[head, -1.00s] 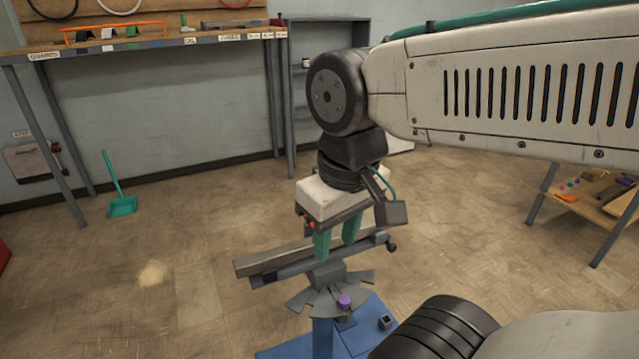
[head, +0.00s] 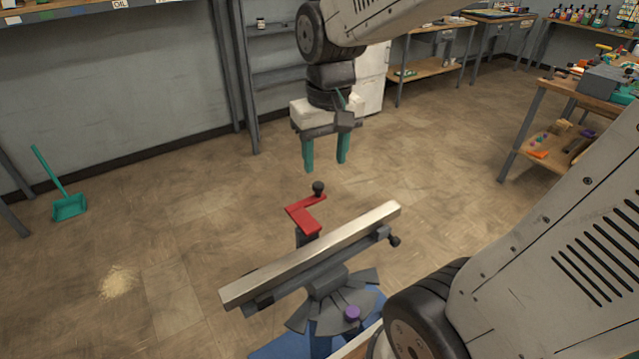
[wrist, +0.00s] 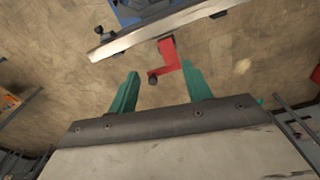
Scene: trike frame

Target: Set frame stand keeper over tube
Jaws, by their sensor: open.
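The frame stand (head: 328,282) holds a long grey square tube (head: 315,255) lying slantwise across its top. The red keeper (head: 305,216), an L-shaped arm with a black knob (head: 318,187), is on the far side of the tube and points away from it, not over it. The wrist view also shows the keeper (wrist: 168,52) beside the tube (wrist: 160,28). My gripper (head: 325,165) is open and empty, its green fingers above and beyond the knob. In the wrist view the keeper's knob end shows between the fingertips (wrist: 160,70).
The stand's blue base (head: 285,348) is partly hidden at the bottom. A purple knob (head: 352,313) sits on the stand's near side. A workbench (head: 580,95) stands at right. The floor behind the stand is clear.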

